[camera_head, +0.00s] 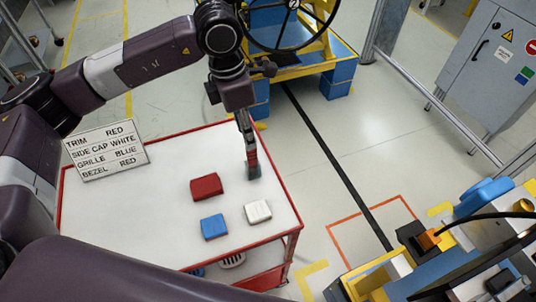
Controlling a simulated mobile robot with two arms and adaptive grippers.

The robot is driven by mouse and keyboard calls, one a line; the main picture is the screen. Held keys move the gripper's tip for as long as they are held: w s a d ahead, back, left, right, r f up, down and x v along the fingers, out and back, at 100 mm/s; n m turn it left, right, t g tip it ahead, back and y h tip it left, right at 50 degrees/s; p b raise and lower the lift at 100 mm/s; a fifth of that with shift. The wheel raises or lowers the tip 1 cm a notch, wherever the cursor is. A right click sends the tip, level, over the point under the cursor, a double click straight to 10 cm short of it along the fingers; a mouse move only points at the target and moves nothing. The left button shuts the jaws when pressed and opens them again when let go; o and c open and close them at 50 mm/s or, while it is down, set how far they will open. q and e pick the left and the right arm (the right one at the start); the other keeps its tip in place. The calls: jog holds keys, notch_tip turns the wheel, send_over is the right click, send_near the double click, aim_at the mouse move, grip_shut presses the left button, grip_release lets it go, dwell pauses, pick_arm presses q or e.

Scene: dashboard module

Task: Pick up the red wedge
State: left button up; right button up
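The red wedge (206,187) is a small dark red block lying on the white top of a red-edged cart (110,215). My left gripper (253,172) points down over the cart top, to the right of the red wedge and apart from it. Its fingers are seen nearly edge-on, so whether they are open or shut does not show. Nothing is clearly visible between them. My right gripper is not in view.
A blue block (214,227) and a white block (258,211) lie near the red wedge. A sign (107,151) listing parts and colours stands at the cart's left. A blue and yellow fixture with a steering wheel (291,22) stands behind. Equipment fills the lower right.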

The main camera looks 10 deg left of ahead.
pick_arm(q)
jog(key=shift+w+f+p, duration=0.1)
jog(key=shift+f+p, duration=0.4)
jog(key=shift+f, duration=0.3)
jog(key=p, duration=0.3)
send_over(252, 160)
jog(key=f, duration=0.2)
jog(key=w+f, duration=0.1)
jog(key=f, duration=0.1)
jog(key=shift+a+f, duration=0.1)
jog(key=shift+f+b, duration=0.3)
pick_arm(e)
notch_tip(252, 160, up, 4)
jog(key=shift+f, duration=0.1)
pick_arm(q)
jog(key=c, duration=0.9)
grip_shut()
jog(key=shift+r, duration=0.15)
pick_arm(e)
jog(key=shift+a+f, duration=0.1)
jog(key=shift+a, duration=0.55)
